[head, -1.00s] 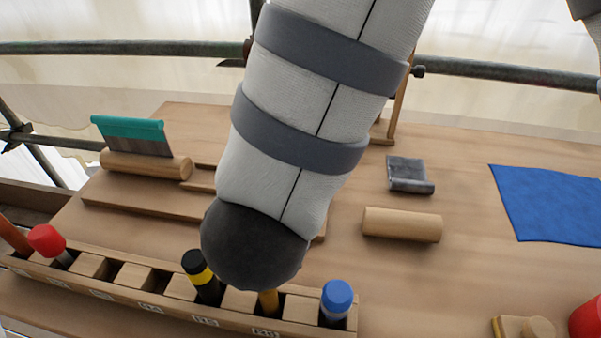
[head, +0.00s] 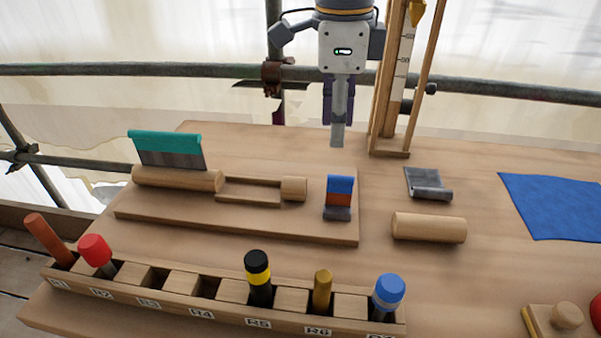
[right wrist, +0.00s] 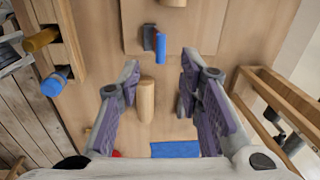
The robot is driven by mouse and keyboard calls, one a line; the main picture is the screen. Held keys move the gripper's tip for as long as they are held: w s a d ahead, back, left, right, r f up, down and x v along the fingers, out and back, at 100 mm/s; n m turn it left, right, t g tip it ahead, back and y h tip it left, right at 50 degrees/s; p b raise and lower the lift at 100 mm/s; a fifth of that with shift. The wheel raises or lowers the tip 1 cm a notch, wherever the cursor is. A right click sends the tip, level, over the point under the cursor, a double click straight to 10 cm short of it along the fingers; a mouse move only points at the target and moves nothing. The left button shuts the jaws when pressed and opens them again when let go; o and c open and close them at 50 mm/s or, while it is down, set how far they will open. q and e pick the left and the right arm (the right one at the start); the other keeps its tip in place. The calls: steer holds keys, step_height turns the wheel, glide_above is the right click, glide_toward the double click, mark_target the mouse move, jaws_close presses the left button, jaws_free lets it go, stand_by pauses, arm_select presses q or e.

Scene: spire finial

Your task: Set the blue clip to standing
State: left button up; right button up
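The blue clip (head: 340,186) has a blue top, an orange-red middle and a dark grey foot. It sits near the right end of the raised wooden board (head: 290,230). In the right wrist view the blue clip (right wrist: 161,48) lies ahead of the fingers, blue beside grey and red. I cannot tell its exact tilt. My right gripper (head: 338,140) points down above the table's far side, behind the clip and apart from it. The right wrist view shows its fingers (right wrist: 157,85) wide apart with nothing held. My left gripper is not in view.
A rack (head: 180,302) with several handled tools runs along the front. A teal-topped scraper (head: 168,148) stands by a wooden roll at left. A wooden cylinder (head: 428,227), a grey sheet (head: 428,184) and a blue cloth (head: 560,205) lie right. A tall wooden stand (head: 390,155) rises behind.

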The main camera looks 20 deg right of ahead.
mark_target(336, 176)
steer(key=f, duration=0.8)
steer(key=w+d+f+b, duration=0.1)
steer(key=f, duration=0.3)
steer(key=shift+d, duration=0.1)
steer(key=shift+r, duration=0.1)
jaws_close()
